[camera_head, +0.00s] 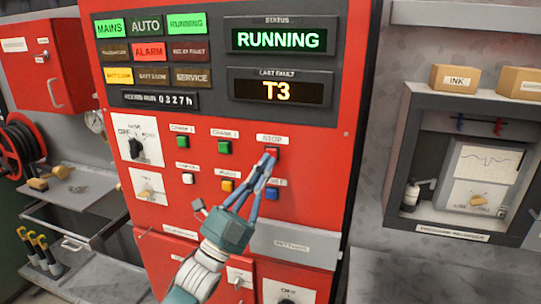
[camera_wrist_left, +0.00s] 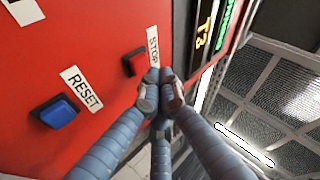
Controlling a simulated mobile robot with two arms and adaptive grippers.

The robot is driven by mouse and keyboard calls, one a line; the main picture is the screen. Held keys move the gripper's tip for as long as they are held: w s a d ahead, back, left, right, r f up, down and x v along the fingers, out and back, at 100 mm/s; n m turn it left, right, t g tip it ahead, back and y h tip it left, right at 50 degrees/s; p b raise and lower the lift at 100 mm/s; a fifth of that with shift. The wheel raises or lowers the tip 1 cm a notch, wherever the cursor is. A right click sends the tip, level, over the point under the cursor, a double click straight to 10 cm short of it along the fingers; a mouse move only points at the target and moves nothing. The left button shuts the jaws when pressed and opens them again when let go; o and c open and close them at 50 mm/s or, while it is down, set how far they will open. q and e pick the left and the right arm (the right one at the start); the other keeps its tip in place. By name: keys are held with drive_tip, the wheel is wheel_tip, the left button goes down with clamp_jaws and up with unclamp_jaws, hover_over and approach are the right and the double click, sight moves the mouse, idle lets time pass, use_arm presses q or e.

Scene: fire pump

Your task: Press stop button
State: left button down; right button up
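The red stop button (camera_head: 271,153) sits on the red pump panel (camera_head: 318,150), under a label that reads STOP. The status display (camera_head: 279,40) reads RUNNING. My right gripper is not in view.
A blue reset button (camera_wrist_left: 58,112) is close by, below the stop button. Green buttons (camera_head: 224,147), a white button (camera_head: 188,179) and a yellow button (camera_head: 227,186) are to the left. A recessed recorder box (camera_head: 399,160) is at the right.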

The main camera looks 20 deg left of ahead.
use_arm(q)
drive_tip(key=shift+w, duration=0.2)
drive_tip(key=shift+w, duration=0.25)
drive_tip(key=shift+w+b, duration=0.45)
idle(0.7)
drive_tip(key=shift+s, duration=0.9)
drive_tip(key=s+p, duration=0.1)
drive_tip(key=s, duration=0.4)
drive_tip(key=shift+a+p, duration=0.1)
drive_tip(key=shift+p, duration=0.2)
idle(0.4)
